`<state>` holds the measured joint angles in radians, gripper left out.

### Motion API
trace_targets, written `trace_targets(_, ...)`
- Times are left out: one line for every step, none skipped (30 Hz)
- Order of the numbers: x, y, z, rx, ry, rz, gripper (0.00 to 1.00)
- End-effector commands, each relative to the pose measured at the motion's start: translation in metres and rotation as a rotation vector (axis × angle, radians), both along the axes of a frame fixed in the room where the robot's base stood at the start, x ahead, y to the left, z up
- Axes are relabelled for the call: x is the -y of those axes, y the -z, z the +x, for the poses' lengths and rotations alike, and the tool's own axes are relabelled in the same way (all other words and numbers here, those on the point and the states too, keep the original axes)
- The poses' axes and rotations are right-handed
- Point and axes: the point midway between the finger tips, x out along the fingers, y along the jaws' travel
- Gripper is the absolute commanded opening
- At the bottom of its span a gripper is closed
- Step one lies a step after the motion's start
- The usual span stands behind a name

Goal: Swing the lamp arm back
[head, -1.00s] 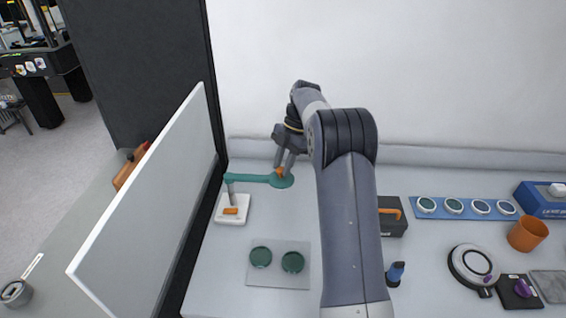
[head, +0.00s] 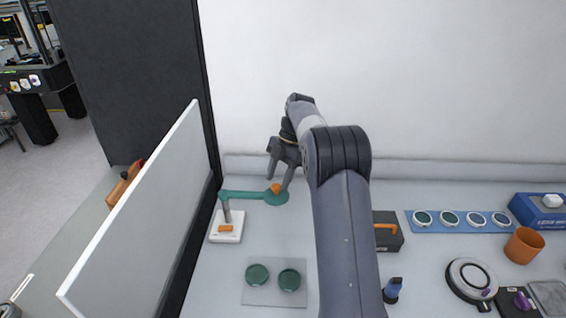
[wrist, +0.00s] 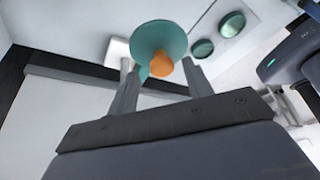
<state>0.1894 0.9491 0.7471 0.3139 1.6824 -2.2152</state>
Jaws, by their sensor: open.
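The teal lamp arm (head: 243,195) stands on a grey post over a white base (head: 226,227) with an orange part on it. It reaches right from the post and ends in a round teal head (head: 277,198) with an orange knob (head: 276,188) on top. My gripper (head: 279,178) is open at the knob, its fingers apart and pointing down. In the wrist view the orange knob (wrist: 161,65) and the teal disc (wrist: 158,38) show between and beyond the open fingers (wrist: 160,82). I cannot tell whether a finger touches the knob.
A grey plate with two dark green discs (head: 257,275) lies in front of the lamp. A pale upright panel (head: 140,215) stands at the left. A dark box with an orange handle (head: 386,236), a blue strip of round lenses (head: 460,220) and an orange cup (head: 524,245) are at the right.

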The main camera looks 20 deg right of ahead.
Motion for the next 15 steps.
trace_targets(0.003,-0.006,0.002,0.005,0.002,-0.001,0.48)
trace_targets(0.005,-0.01,0.003,0.005,0.002,-0.001,0.48)
trace_targets(0.007,-0.016,0.004,0.005,0.002,-0.002,0.48)
trace_targets(0.009,-0.021,0.005,0.005,0.002,-0.001,0.48)
trace_targets(0.01,-0.026,0.006,0.005,0.002,-0.001,0.48)
trace_targets(0.013,-0.033,0.007,0.006,0.002,-0.002,0.48)
trace_targets(0.015,-0.038,0.008,0.005,0.002,-0.001,0.48)
trace_targets(0.017,-0.043,0.009,0.005,0.002,-0.002,0.48)
trace_targets(0.019,-0.049,0.01,0.005,0.002,-0.001,0.48)
trace_targets(0.02,-0.053,0.011,0.003,0.001,-0.001,0.48)
trace_targets(0.022,-0.058,0.011,0.003,0.001,-0.001,0.48)
trace_targets(0.024,-0.063,0.012,0.003,0.001,-0.001,0.48)
trace_targets(0.026,-0.067,0.013,0.005,0.002,-0.001,0.48)
trace_targets(0.027,-0.071,0.013,0.003,0.001,-0.001,0.48)
trace_targets(0.028,-0.075,0.014,0.003,0.001,-0.001,0.48)
